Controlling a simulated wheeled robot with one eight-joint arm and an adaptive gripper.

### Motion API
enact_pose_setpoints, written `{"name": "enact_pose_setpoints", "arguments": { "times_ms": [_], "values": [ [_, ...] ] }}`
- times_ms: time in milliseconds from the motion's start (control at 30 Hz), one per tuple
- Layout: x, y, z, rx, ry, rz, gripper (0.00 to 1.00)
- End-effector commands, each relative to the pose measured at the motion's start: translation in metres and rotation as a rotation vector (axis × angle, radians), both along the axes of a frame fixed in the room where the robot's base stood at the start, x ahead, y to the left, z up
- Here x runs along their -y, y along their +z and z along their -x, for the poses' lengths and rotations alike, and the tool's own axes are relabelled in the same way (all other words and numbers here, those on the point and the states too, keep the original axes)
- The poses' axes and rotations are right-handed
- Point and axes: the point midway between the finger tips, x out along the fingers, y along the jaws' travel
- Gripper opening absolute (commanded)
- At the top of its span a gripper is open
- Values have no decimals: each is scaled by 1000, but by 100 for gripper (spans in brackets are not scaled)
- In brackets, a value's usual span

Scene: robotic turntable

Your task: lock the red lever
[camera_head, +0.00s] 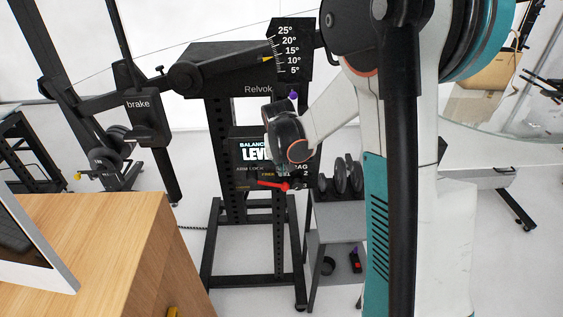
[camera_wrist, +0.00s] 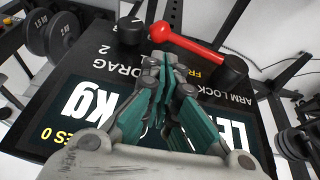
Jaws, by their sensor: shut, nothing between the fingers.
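The red lever (camera_head: 272,184) is on the front of the black machine panel (camera_head: 243,180), below the display. In the wrist view the red lever (camera_wrist: 193,46) runs from a ball end near the picture's middle to a black pivot at the right, beside upside-down "ARM LOCK" and "FREE" lettering. My gripper (camera_wrist: 166,62) is shut and empty, its fingertips near the ball end of the lever. I cannot tell whether they touch it. In the head view my wrist covers the right part of the panel and my fingers are hard to make out.
A black knob (camera_wrist: 130,30) marked "DRAG 2" is beside the lever's ball end. A rack with dumbbells (camera_head: 340,178) stands right of the machine. A wooden desk (camera_head: 110,250) is at the lower left. A black arm marked "brake" (camera_head: 145,115) hangs at the left.

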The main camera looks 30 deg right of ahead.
Motion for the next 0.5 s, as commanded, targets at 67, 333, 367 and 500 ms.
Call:
{"name": "enact_pose_setpoints", "arguments": {
  "times_ms": [67,333,367,500],
  "values": [
    [3,-17,-5,0,-1,0,0],
    [10,-47,-6,0,-1,1,0],
    [10,-48,-6,0,-1,1,0],
    [11,-51,-7,0,-1,1,0]
  ]
}}
